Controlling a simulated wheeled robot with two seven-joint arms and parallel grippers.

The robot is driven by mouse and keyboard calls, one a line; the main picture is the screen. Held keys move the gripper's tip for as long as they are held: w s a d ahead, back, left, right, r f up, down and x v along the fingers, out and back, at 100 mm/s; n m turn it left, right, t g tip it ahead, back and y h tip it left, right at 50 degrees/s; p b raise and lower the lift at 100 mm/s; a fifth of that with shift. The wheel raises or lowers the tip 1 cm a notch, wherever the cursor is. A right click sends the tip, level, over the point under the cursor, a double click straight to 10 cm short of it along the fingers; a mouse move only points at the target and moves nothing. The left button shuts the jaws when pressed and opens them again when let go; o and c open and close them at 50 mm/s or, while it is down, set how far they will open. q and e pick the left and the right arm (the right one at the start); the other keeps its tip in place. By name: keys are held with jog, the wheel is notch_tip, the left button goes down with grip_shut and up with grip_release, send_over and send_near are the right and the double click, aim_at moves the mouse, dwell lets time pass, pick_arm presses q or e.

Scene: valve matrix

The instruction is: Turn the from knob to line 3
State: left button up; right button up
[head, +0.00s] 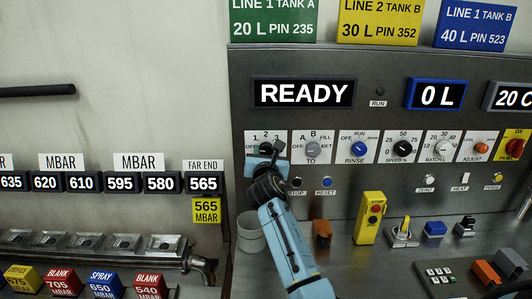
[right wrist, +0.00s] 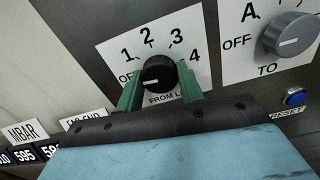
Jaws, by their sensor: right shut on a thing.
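The from knob (right wrist: 158,72) is black and round, on a white plate (right wrist: 112,50) marked OFF, 1, 2, 3 and 4. Its white pointer line lies toward the left, at about OFF. My right gripper (right wrist: 160,82) is shut on the knob, with one green finger on its left side and one on its right. In the head view my right gripper (head: 268,155) covers most of the knob, and the plate (head: 254,137) shows behind it. The lower lettering of the plate is partly hidden by my gripper. My left gripper is not in view.
The grey TO knob (right wrist: 290,36) sits close to the right of the from knob. A READY display (head: 304,94) is above it. A blue reset button (right wrist: 295,97) is lower right. A white cup (head: 250,232) and a yellow button box (head: 370,218) stand below.

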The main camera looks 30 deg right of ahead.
jog(key=m, duration=0.2)
jog(key=shift+m, duration=0.3)
jog(key=m, duration=0.2)
jog(key=shift+m, duration=0.4)
jog(key=m, duration=0.2)
jog(key=shift+a+m, duration=0.1)
jog(key=shift+m, duration=0.3)
jog(key=m, duration=0.3)
jog(key=shift+m, duration=0.3)
jog(key=m+b, duration=0.1)
jog(key=m, duration=0.2)
jog(key=shift+m, duration=0.3)
jog(key=m+b, duration=0.1)
jog(key=m, duration=0.2)
jog(key=shift+m, duration=0.3)
jog(key=m+b, duration=0.1)
jog(key=m, duration=0.2)
jog(key=shift+m+b, duration=0.35)
jog(key=shift+m, duration=1.35)
jog(key=shift+r, duration=0.1)
